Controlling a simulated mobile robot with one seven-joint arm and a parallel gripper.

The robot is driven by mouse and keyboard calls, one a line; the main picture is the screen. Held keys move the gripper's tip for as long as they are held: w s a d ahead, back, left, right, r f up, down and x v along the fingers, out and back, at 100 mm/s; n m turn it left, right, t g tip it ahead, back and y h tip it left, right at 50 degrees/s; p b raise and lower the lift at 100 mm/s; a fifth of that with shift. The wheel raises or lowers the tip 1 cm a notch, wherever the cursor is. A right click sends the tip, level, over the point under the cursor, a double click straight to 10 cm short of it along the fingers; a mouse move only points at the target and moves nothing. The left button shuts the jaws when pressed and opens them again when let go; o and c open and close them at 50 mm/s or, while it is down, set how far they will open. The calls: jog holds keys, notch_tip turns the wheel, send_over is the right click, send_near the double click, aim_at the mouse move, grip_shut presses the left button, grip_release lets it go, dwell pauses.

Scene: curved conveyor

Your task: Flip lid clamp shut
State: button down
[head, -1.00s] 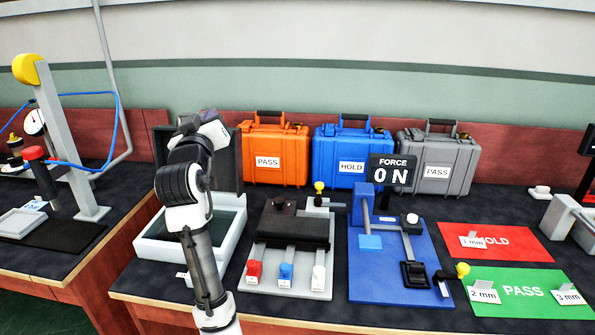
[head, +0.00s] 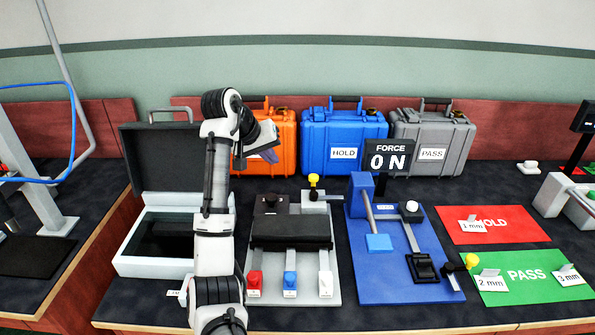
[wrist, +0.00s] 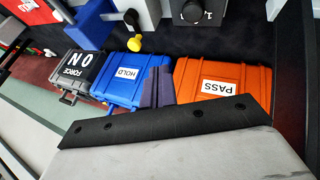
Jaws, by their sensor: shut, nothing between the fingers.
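A grey fixture (head: 264,287) stands on the bench with a dark lid bar (head: 291,230) across it. A small clamp lever with a yellow knob (head: 313,181) stands upright at its back right corner. In the wrist view a yellow knob (wrist: 134,45) shows above the blue case. My gripper (head: 270,155) is in front of the orange case and up and left of the yellow knob, apart from it. Its dark purple fingers (wrist: 157,87) are together, with nothing between them. My arm hides part of the open case behind it.
Orange (head: 283,130), blue (head: 344,140) and grey (head: 432,140) cases line the back. Red (head: 500,225) and green (head: 527,281) mats lie further right. An open case (head: 150,262) is at left.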

jog(key=p+x, duration=0.2)
jog(key=x, duration=0.8)
jog(key=shift+w, duration=0.1)
jog(key=shift+w+d+f+p, duration=0.15)
jog(key=shift+d+p, duration=0.1)
jog(key=shift+d, duration=0.75)
jog(key=shift+w+d+f+p, duration=0.1)
jog(key=shift+d+p, duration=0.15)
jog(key=shift+d, duration=0.75)
